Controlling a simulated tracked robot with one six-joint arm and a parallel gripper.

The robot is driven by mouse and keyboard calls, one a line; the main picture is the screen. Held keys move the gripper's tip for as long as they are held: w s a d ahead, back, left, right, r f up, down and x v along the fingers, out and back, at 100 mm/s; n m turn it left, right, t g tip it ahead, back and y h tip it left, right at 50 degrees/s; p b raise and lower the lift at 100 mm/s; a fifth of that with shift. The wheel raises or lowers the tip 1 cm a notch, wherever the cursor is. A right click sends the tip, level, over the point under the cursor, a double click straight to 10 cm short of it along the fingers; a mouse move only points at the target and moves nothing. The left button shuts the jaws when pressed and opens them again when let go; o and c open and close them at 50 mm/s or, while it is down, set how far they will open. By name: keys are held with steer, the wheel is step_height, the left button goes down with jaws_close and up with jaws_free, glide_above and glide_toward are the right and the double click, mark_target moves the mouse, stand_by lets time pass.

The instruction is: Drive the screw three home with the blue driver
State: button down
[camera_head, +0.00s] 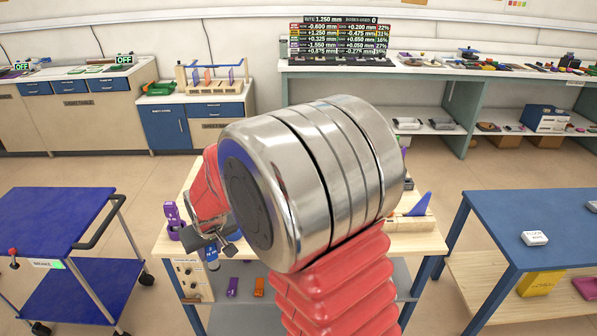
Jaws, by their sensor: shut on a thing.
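My gripper (212,243) shows small and dark at the left of my arm, over the front left of the wooden worktable (160,243). It is shut on a small blue thing, which appears to be the blue driver (211,257), pointing down just below the jaws. My arm's large metal joint and red sleeve cover most of the tabletop. I cannot make out screw three or where the driver's tip is.
A purple object (173,220) stands left of my gripper. A wooden block (412,223) with a blue fin sits at the table's right.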

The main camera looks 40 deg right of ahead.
steer(key=shift+d, duration=0.35)
